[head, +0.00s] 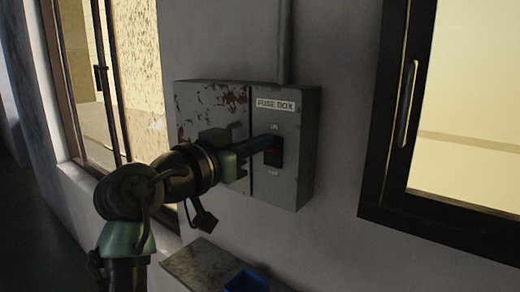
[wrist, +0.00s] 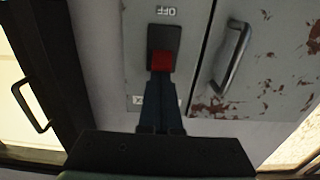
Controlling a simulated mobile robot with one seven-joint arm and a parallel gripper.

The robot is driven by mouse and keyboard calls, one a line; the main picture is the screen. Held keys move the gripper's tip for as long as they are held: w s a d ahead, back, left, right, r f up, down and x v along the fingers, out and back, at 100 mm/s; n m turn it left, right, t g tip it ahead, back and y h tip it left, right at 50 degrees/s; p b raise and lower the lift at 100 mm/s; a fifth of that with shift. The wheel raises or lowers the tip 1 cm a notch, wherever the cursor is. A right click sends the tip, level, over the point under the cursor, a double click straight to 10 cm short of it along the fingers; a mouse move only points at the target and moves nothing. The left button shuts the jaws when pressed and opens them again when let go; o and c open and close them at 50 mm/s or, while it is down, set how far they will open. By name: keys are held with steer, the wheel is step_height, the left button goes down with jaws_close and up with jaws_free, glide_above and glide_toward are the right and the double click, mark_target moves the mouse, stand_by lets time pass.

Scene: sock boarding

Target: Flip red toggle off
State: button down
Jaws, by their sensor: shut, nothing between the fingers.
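The red toggle (wrist: 161,61) sits in a black switch plate (wrist: 163,36) on the fuse box (head: 290,185). In the wrist view, which is upside down, the red part is at the plate's end away from the OFF label. In the head view only a thin red bit (head: 271,151) shows below my fingers. My gripper (head: 274,142) is shut and empty, its fingertips at the toggle. In the wrist view my fingertips (wrist: 160,76) meet the red edge; I cannot tell whether they touch. The ON label is above the plate in the head view, OFF below.
The fuse box has a rust-stained left door with a metal handle (wrist: 234,56). A dark-framed window with a handle (head: 407,103) is on the right; another window is on the left. A ledge (head: 205,268) with a blue container (head: 246,282) is below the box.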

mark_target(268, 151)
steer(key=shift+f+b, duration=0.3)
steer(key=shift+b, duration=0.55)
steer(key=f+t+h+b, duration=0.1)
steer(key=b, duration=0.5)
steer(key=f+t+h+b, duration=0.1)
steer(key=t+b, duration=0.1)
steer(key=b, duration=0.3)
steer(key=f+t+h+b, duration=0.1)
steer(key=b, duration=0.5)
steer(key=shift+s+a+f+t+h+b, duration=0.1)
steer(key=shift+s+a+t+h+b, duration=0.05)
steer(key=shift+s+t+h+b, duration=0.2)
steer(key=shift+a+r+p, duration=0.1)
steer(key=shift+r+p, duration=0.45)
steer(key=shift+p, duration=0.1)
steer(key=shift+f, duration=0.1)
